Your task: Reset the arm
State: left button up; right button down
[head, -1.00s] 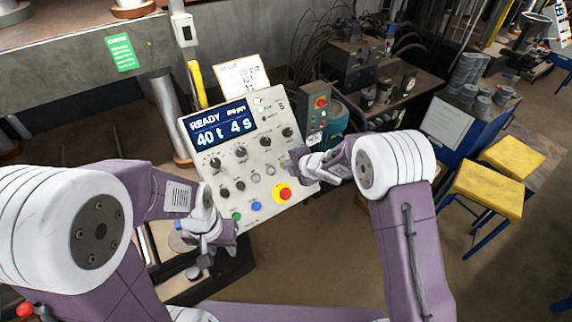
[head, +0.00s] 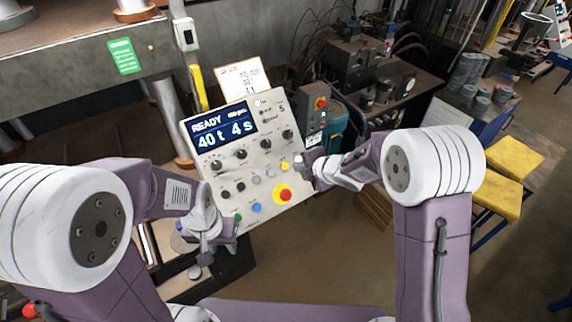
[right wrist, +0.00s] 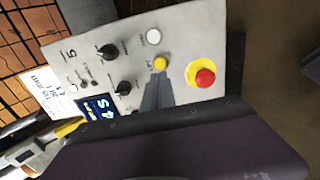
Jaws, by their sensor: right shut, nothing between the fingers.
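The grey control panel (head: 232,190) stands tilted at the middle of the head view. Its blue display (head: 222,127) reads READY, 40 t, 4 s. My right gripper (head: 300,164) is shut and empty, by the panel's right edge. In the right wrist view its fingertips (right wrist: 157,84) appear just below a yellow button (right wrist: 160,64), beside the red emergency stop (right wrist: 204,78); whether they touch the panel cannot be told. My left gripper (head: 203,254) hangs at the panel's lower left. Its fingers are too small and overlapped to tell whether they are open.
A press with a green label (head: 124,56) stands at the upper left. A bench with machinery (head: 375,70) is behind the panel. Yellow stools (head: 513,158) stand at the right. The floor (head: 330,255) in front is clear.

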dwell(0.4)
jog(key=s+d+f+m+t+h+b, duration=0.1)
jog(key=s+d+f+m+h+b, duration=0.3)
jog(key=d+f+m+b, duration=0.95)
jog(key=s+d+f+m+g+b, duration=0.1)
jog(key=s+f+m+g, duration=0.1)
jog(key=s+m, duration=0.2)
jog(key=s+d+f+m+g+h+b, duration=0.1)
jog(key=s+f+m+g, duration=0.1)
jog(key=s, duration=0.8)
jog(key=s+d+f+m+g+b, duration=0.1)
jog(key=s+f+m+g, duration=0.1)
jog(key=s+m, duration=0.4)
jog(key=shift+s+f+g+h, duration=0.3)
jog(key=shift+s+f+g, duration=0.1)
jog(key=shift+g, duration=0.5)
